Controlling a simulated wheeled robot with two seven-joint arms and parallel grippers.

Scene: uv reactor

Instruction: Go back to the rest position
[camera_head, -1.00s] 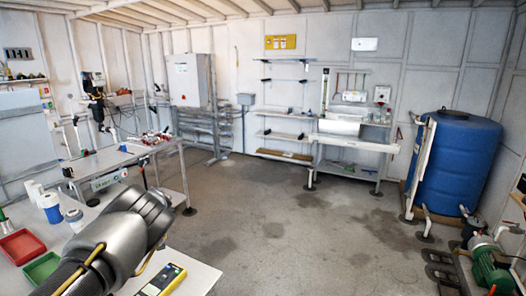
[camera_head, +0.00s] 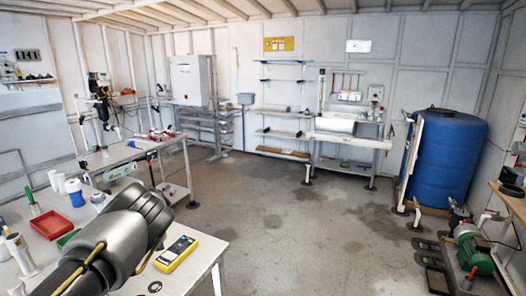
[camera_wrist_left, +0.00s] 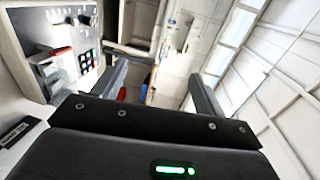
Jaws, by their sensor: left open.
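In the left wrist view my left gripper (camera_wrist_left: 160,78) has its two dark fingers spread wide with nothing between them. A grey control box with buttons and small lights (camera_wrist_left: 75,42) is at the left of that view, beside the fingers. In the head view, my arm link (camera_head: 125,235) comes in from the lower left over the near table; its gripper is not seen there. My right gripper is in neither current view.
The near white table (camera_head: 205,262) holds a yellow meter (camera_head: 177,253), a red tray (camera_head: 57,222), a partly hidden green tray and bottles. A workbench (camera_head: 118,155) stands behind it. A blue tank (camera_head: 445,160) and green pump (camera_head: 472,255) are at right. The middle floor is clear.

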